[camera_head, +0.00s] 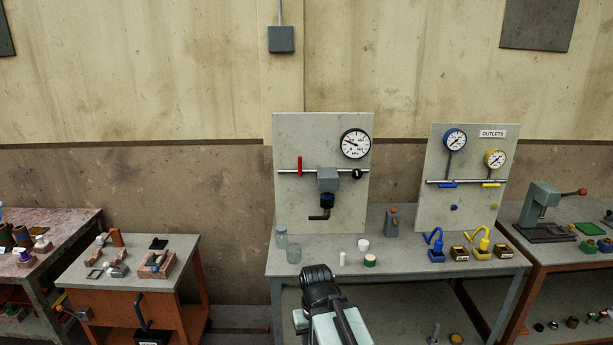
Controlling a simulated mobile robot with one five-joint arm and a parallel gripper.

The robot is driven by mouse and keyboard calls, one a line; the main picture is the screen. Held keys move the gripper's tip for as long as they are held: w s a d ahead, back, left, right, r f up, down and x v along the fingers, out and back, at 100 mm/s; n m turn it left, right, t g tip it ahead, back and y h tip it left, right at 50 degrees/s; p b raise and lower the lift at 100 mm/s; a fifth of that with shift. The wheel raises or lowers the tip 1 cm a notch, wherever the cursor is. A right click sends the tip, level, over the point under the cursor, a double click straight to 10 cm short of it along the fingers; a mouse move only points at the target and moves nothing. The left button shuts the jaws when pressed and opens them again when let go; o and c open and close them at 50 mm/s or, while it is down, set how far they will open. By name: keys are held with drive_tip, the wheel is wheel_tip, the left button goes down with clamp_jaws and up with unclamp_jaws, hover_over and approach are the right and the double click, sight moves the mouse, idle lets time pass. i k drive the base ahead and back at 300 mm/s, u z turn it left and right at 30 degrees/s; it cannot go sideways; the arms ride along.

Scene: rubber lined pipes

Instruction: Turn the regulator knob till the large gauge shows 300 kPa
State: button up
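The large gauge (356,143) is a white dial with a black rim at the upper right of the left grey panel. Its needle seems to point left and slightly up; the numbers are too small to read surely. Below it, a grey regulator block (327,180) sits on a horizontal pipe. A dark blue knob (327,200), apparently the regulator knob, hangs under the block, with a black L-shaped handle (320,217) beneath. My gripper (318,277), dark, is at the bottom centre, in front of the bench and apart from the knob. Its fingers cannot be made out.
A red lever (299,165) and a small black knob (357,174) are on the same pipe. A second panel (438,155) with two smaller gauges stands right.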

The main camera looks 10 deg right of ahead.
sight(356, 174)
drive_tip(key=u, duration=0.4)
drive_tip(key=i, duration=1)
drive_tip(key=z, duration=0.05)
